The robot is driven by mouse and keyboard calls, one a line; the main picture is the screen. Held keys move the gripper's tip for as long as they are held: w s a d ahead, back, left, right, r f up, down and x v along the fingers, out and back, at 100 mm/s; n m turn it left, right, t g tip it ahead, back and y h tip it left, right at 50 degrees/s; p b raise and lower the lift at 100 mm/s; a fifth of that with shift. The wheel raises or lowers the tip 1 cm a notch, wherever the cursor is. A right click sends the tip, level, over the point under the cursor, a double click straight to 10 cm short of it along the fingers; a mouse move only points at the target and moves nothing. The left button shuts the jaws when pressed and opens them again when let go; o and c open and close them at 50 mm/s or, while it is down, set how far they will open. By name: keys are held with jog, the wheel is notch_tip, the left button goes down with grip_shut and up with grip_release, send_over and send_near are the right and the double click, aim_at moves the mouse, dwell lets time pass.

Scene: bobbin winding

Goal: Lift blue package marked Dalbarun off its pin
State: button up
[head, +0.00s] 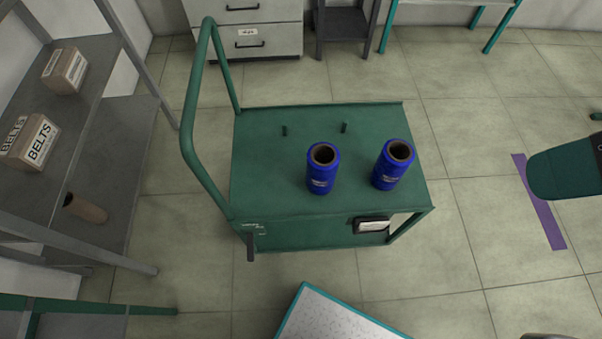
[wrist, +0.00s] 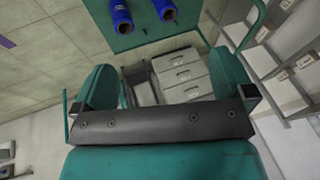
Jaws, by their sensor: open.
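Two blue packages with hollow brown cores stand upright on the green cart top (head: 265,165). One is the left blue package (head: 322,170), near the middle; the other is the right blue package (head: 393,166). Their pale labels are too small to read, so I cannot tell which is marked Dalbarun. Any pins under them are hidden. In the wrist view both packages (wrist: 121,18) (wrist: 165,9) show at the top. My gripper (wrist: 163,68) is open and empty, its teal fingers spread wide, apart from the packages.
Two short bare pins (head: 284,131) (head: 344,128) stand behind the packages. The cart's tall green handle (head: 190,110) rises at its left. A grey shelf (head: 105,135) with belt boxes is at far left. A speckled teal-edged surface (head: 335,318) is in front.

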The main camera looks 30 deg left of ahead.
jog(key=w+a+f+n+t+y+b, duration=0.1)
jog(key=w+a+f+t+y+b, duration=0.15)
jog(key=f+b, duration=0.8)
jog(key=w+a+f+t+y+b, duration=0.1)
jog(key=a+f+b, duration=0.3)
jog(key=f+b, duration=0.6)
jog(key=w+a+f+n+t+y+b, duration=0.1)
jog(key=w+a+f+t+b, duration=0.15)
jog(key=f+b, duration=0.8)
jog(key=n+t+y+b, duration=0.2)
jog(key=t+y+b, duration=0.3)
jog(key=b, duration=2.2)
send_near(331, 173)
jog(key=shift+g+y, duration=0.35)
jog(key=shift+g, duration=0.25)
jog(key=p+x, duration=0.8)
jog(key=p, duration=0.8)
jog(key=shift+w, duration=0.3)
jog(key=p+x, duration=0.4)
jog(key=shift+w+a+r, duration=0.15)
jog(key=shift+w+r, duration=0.05)
jog(key=shift+w, duration=0.05)
jog(key=shift+w+a+f, duration=0.2)
jog(key=shift+a, duration=0.05)
jog(key=shift+c, duration=0.2)
jog(key=c, duration=1)
jog(key=shift+c, duration=0.2)
